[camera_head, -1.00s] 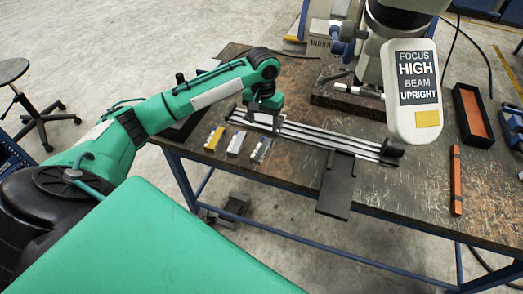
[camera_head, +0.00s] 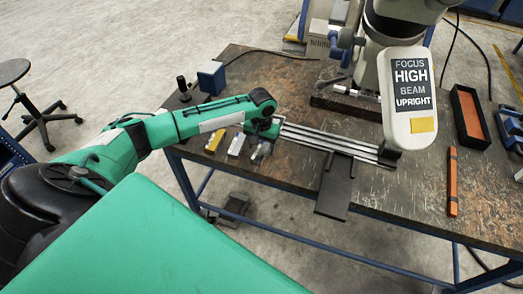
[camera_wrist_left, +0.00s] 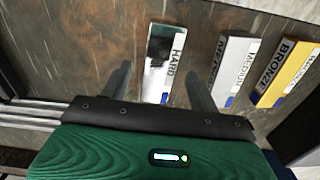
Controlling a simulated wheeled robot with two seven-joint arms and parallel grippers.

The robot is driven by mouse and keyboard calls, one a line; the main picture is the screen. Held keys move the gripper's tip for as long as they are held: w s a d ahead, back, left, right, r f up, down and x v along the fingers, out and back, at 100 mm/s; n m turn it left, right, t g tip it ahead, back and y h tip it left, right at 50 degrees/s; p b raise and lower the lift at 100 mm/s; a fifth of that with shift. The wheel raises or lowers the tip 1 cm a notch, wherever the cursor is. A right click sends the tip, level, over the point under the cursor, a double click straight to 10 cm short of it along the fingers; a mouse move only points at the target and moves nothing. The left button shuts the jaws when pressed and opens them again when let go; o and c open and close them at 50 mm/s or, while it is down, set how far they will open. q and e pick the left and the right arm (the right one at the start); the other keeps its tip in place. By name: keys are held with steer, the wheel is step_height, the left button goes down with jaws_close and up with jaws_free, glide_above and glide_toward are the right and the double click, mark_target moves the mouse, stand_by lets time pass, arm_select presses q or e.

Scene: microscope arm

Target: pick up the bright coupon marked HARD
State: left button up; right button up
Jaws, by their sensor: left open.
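The bright, mirror-like coupon marked HARD (camera_wrist_left: 160,65) lies on the worn table in the left wrist view, with a white label strip and a blue end. In the head view it is partly hidden at my left gripper (camera_head: 260,147). In the left wrist view my left gripper (camera_wrist_left: 158,72) is open, one finger on each side of the HARD coupon, with nothing held. I cannot tell how high the fingertips are. A greyer coupon marked MEDIUM (camera_wrist_left: 232,70) and a yellow one marked BRONZE (camera_wrist_left: 287,75) lie to its right. My right gripper is not in view.
Metal rails (camera_head: 320,139) run right of the gripper to a dark plate (camera_head: 335,187). The microscope arm carries a sign reading FOCUS HIGH BEAM UPRIGHT (camera_head: 410,85). A blue block (camera_head: 211,76) stands behind my arm. An orange-lined tray (camera_head: 470,117) and an orange bar (camera_head: 452,180) lie right.

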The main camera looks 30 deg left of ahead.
arm_select(q)
steer(key=shift+f, duration=0.65)
steer(key=shift+r, duration=0.1)
steer(key=c, duration=1.3)
